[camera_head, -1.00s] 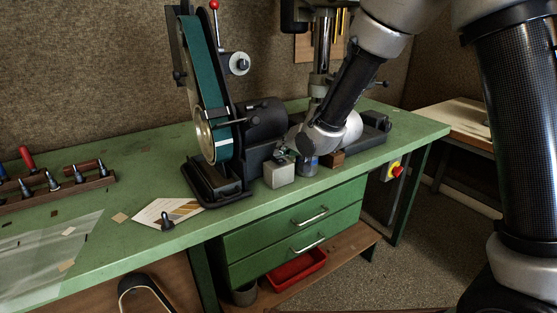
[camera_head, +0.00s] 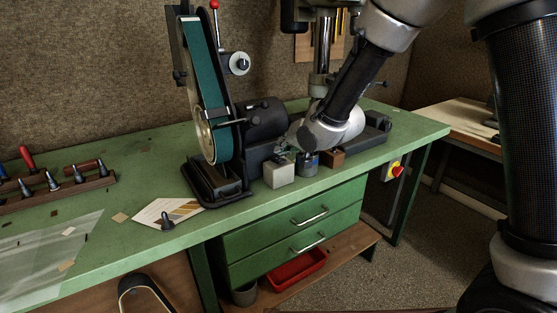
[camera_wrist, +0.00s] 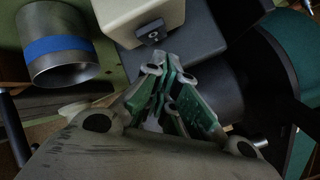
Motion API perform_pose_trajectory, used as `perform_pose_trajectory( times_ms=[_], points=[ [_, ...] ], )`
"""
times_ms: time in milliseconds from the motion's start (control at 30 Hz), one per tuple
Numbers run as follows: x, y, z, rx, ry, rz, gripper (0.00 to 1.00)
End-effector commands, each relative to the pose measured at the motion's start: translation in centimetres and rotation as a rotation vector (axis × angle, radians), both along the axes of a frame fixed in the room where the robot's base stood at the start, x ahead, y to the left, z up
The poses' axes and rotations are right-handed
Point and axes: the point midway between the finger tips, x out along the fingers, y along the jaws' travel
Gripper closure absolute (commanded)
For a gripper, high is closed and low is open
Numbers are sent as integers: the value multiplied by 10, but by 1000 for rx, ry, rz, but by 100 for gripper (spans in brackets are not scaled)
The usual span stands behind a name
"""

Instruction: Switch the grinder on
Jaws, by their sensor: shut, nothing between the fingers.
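The belt grinder (camera_head: 212,95), with a green abrasive belt on a dark frame and motor, stands at the back of the green bench. A small beige box (camera_head: 279,173) sits at the front of its base. In the wrist view the beige box (camera_wrist: 120,14) is at the top and carries a small black switch (camera_wrist: 151,32). Which way the switch is set is too small to tell. My gripper (camera_wrist: 166,68) is shut and empty, its fingertips just below the switch in that picture. Any contact is unclear. In the head view my gripper (camera_head: 284,149) is small and close above the box.
A metal cup with a blue band (camera_wrist: 58,48) stands beside the beige box. A wooden block (camera_head: 333,158) is to its right.

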Motion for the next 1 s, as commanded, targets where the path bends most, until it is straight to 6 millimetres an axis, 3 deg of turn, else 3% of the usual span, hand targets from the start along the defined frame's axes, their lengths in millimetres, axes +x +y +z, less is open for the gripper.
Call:
perform_pose_trajectory(
  times_ms=[500, 867, 1000],
  points=[
    [-7, -5, 45, 1, -2, -1, 100],
    [-7, -5, 46, -6, -6, 5, 100],
    [-18, -18, 25, -153, 17, 62, 100]
  ],
)
